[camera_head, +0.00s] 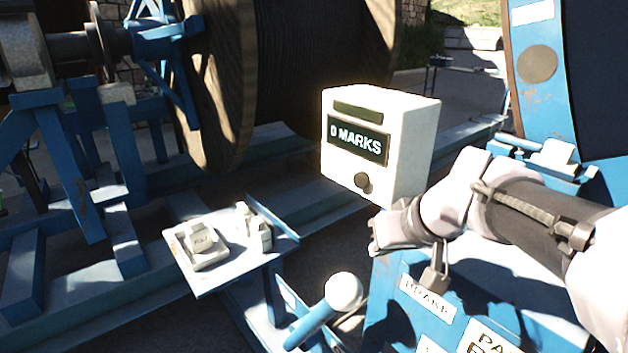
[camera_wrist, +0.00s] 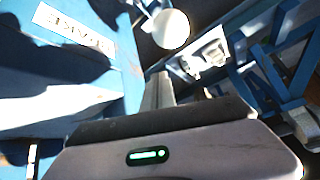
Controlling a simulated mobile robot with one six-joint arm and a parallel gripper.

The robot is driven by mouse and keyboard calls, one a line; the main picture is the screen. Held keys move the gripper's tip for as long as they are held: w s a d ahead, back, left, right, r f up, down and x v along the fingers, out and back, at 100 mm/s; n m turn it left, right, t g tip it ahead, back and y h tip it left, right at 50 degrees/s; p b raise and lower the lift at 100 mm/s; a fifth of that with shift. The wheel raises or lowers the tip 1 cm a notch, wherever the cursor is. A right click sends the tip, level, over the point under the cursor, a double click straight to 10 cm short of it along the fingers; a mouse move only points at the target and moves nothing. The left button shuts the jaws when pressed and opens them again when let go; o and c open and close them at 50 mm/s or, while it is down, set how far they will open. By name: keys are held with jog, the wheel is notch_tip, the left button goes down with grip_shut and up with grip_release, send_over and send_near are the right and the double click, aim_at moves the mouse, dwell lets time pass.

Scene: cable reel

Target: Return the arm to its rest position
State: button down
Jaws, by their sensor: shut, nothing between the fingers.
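My arm (camera_head: 540,215) reaches in from the right in the head view, bent at its joints, with its wrist end in front of the white counter box (camera_head: 400,115) and above the blue brake housing. In the wrist view my gripper (camera_wrist: 159,88) is shut, with its fingers together and nothing held between them. A blue lever with a white ball knob (camera_head: 343,291) stands left of and below the arm's end. The knob also shows beyond the fingers in the wrist view (camera_wrist: 170,28), apart from them.
A small tray (camera_head: 207,287) holding pale items stands to the left. A large wooden cable reel (camera_head: 222,90) stands behind on blue framework. A label reading "BRAKE" (camera_head: 428,298) is on the blue housing below the arm. A blue-rimmed drum (camera_head: 538,65) stands at the right.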

jog(key=s+a+f+m, duration=0.2)
jog(key=s+f, duration=0.1)
jog(key=s, duration=0.6)
jog(key=s+a+f+m+g, duration=0.1)
jog(key=s+a+f+m, duration=0.2)
jog(key=s, duration=0.7)
jog(key=shift+s+a, duration=0.25)
jog(key=shift+a, duration=0.05)
